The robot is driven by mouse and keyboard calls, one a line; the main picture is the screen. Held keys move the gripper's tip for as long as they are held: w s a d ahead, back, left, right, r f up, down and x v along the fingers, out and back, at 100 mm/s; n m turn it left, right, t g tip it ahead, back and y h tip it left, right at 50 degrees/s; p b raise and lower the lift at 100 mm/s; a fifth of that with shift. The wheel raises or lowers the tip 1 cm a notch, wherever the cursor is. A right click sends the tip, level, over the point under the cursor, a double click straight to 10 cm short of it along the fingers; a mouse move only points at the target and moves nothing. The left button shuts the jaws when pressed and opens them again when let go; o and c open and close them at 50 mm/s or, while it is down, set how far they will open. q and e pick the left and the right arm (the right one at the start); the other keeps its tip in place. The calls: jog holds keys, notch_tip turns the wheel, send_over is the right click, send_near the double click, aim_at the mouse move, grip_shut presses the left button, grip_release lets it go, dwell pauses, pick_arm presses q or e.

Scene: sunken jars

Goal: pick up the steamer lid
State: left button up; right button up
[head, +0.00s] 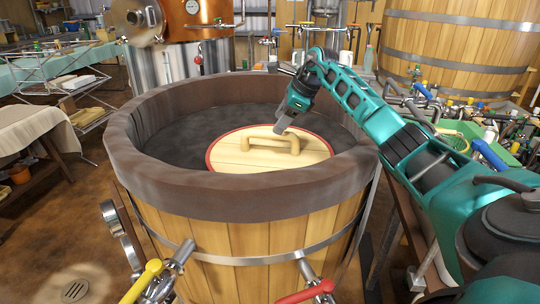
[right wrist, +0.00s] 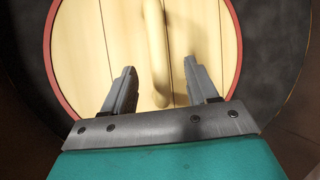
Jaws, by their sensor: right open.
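The steamer lid (head: 250,158) is a round pale wooden disc with a red rim and a raised wooden handle (head: 272,143). It lies inside a large wooden tub (head: 250,198), below the tub's thick brown rim. My right gripper (head: 282,125) is above the lid, close to the right part of the handle. In the right wrist view the lid (right wrist: 90,60) fills the middle, and the open fingers (right wrist: 160,85) point at it with the handle (right wrist: 156,50) between their lines. I cannot tell whether the fingers are level with the handle. My left gripper is not in view.
Taps with a yellow handle (head: 141,281) and a red handle (head: 305,292) stick out at the tub's front. A copper vessel (head: 195,15) stands behind. Another wooden vat (head: 460,45) is at back right. A cloth-covered table (head: 35,130) is at left.

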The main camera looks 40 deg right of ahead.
aim_at(270, 133)
jog(key=x, duration=0.7)
jog(key=shift+a+r+b, duration=0.1)
jog(key=shift+a+b, duration=0.1)
jog(key=shift+b, duration=0.2)
grip_shut()
dwell(0.9)
jog(key=shift+r, duration=0.1)
